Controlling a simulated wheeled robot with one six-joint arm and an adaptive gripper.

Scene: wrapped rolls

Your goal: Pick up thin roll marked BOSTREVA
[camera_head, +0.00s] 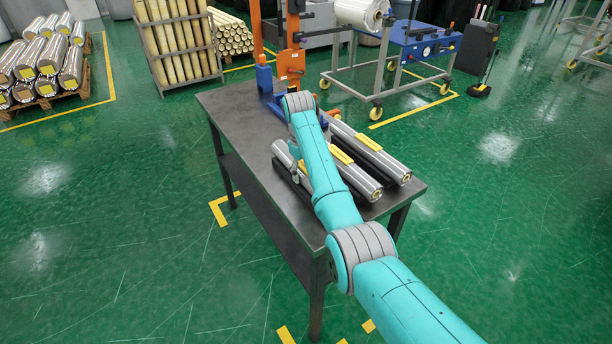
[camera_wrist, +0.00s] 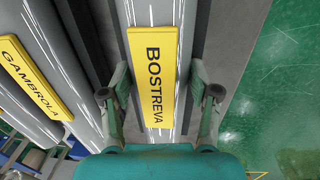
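The thin silver roll with the yellow BOSTREVA label (camera_wrist: 154,78) runs up the middle of the wrist view. In the head view the thin roll (camera_head: 283,153) lies at the left of the group on the table, partly hidden by my arm. My gripper (camera_wrist: 160,88) is open, with one finger at each side of the BOSTREVA roll in the wrist view. Whether the fingers touch the roll or are level with it is unclear. In the head view my gripper (camera_head: 299,179) is small and partly hidden at the thin roll.
A thicker roll labelled GAMBROLA (camera_wrist: 32,78) lies to the left in the wrist view. Thicker rolls (camera_head: 384,163) lie right of my arm on the dark table (camera_head: 233,108). A blue and orange stand (camera_head: 290,62) is at the table's far end. The table's near left surface is bare.

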